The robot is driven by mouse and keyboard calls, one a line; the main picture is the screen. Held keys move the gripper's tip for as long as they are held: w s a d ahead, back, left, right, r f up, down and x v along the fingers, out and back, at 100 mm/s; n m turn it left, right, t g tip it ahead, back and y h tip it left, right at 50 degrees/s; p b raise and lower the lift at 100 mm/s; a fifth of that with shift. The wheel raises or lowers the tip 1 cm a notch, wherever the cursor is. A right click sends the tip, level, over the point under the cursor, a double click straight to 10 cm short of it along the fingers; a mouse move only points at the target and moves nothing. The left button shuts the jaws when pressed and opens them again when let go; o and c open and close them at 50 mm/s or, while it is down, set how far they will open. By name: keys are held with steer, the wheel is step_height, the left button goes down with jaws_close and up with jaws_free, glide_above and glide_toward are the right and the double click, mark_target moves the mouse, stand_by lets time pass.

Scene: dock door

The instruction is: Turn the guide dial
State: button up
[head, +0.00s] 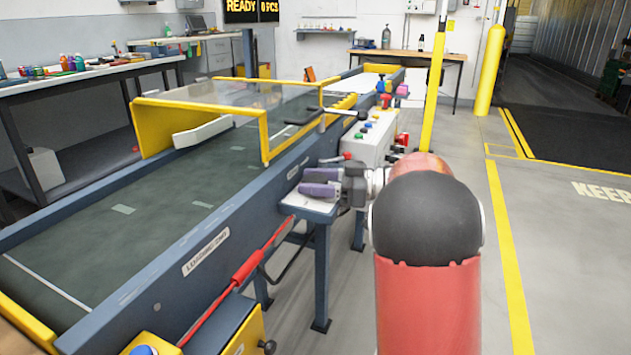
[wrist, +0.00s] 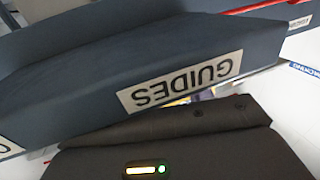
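My gripper (head: 320,182) is beside the near side rail of the conveyor, over a small pale shelf (head: 308,206). Its two grey-purple fingers lie close together, and I cannot tell whether there is a gap between them. I cannot make out the guide dial in either view; my gripper may cover it. In the wrist view, a white GUIDES label (wrist: 182,82) shows upside down on a dark blue surface (wrist: 120,60). The dark gripper body fills the bottom of that view, and its fingertips are not clear there.
The conveyor belt (head: 130,205) runs along the left, with a yellow-framed clear guard (head: 262,135) over it. A control box (head: 368,135) with coloured buttons stands just beyond my gripper. Open floor (head: 560,260) lies on the right.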

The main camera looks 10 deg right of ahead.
steer(key=shift+o, duration=0.5)
steer(key=v, duration=0.7)
steer(key=shift+s+d, duration=0.15)
steer(key=shift+d, duration=0.2)
